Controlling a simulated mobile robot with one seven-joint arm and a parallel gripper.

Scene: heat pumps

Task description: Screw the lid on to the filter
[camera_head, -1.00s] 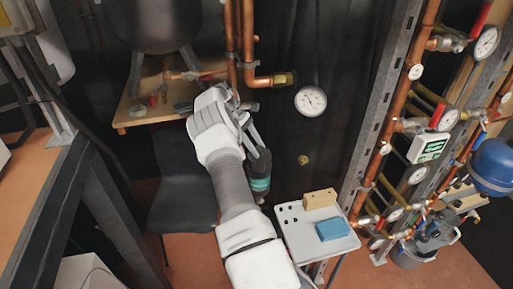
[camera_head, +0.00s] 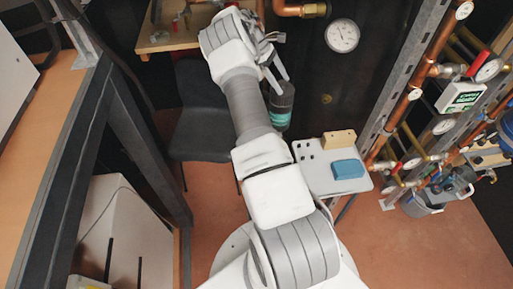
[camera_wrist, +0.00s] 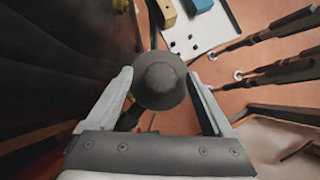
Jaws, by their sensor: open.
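A dark upright cylinder with a teal band (camera_head: 281,105), apparently the filter, shows just below my gripper in the head view. My gripper (camera_head: 277,80) is open, its two fingers pointing down at the cylinder's top. In the wrist view a dark round domed cap with a wide brim (camera_wrist: 160,80) shows between the spread fingers of my gripper (camera_wrist: 160,76). Gaps show on both sides, so the fingers do not visibly grip it. I cannot tell whether this cap is the lid or the filter's own top, or whether it is seated.
A grey tray table (camera_head: 312,178) holds a tan block (camera_head: 339,138) and a blue block (camera_head: 347,169) to the right. Copper pipes and a metal post (camera_head: 405,75) stand farther right. A dark chair (camera_head: 205,115) is behind my arm. A workbench (camera_head: 50,110) fills the left.

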